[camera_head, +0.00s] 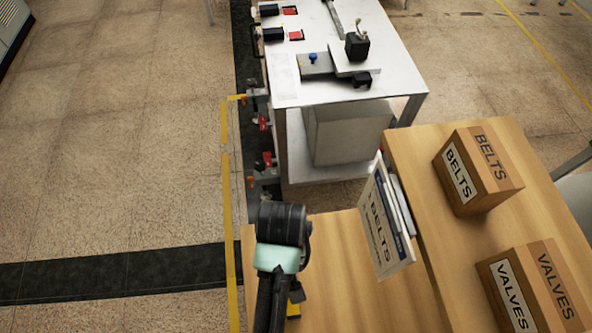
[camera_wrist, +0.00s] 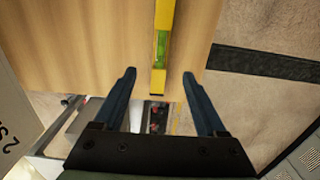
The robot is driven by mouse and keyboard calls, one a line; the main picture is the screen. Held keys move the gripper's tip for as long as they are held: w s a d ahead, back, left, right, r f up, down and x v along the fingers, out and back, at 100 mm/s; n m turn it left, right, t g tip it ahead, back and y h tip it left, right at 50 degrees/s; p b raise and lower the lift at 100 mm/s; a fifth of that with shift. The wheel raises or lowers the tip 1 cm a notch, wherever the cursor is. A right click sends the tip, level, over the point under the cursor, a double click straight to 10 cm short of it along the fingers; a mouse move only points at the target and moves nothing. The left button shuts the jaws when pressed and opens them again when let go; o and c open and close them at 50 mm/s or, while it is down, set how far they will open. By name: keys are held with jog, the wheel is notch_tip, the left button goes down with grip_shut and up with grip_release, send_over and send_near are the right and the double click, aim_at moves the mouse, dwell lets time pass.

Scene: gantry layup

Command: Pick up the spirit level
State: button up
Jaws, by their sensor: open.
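The spirit level (camera_wrist: 161,50) is yellow with a green vial and a dark end. It lies on the wooden table (camera_wrist: 90,35) near its edge in the wrist view, running up out of the frame. My gripper (camera_wrist: 158,73) is open, with one dark finger on each side of the level's near end in the picture. Nothing is held, and I cannot tell the height of the fingers above the level. In the head view a small yellow piece (camera_head: 293,311), apparently the level, shows beside my arm, which hides the rest.
A BELTS box (camera_head: 478,170) and a VALVES box (camera_head: 535,290) stand on the raised wooden top at right. A BELTS sign or binder (camera_head: 383,220) stands upright right of my arm. A white workbench (camera_head: 340,85) with clamps is beyond. Floor at left is open.

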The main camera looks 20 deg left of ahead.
jog(key=f, duration=0.6)
jog(key=shift+s, duration=0.2)
jog(key=f, duration=0.4)
jog(key=shift+s+d+p, duration=0.2)
jog(key=shift+p, duration=0.15)
jog(key=shift+f, duration=0.7)
grip_shut()
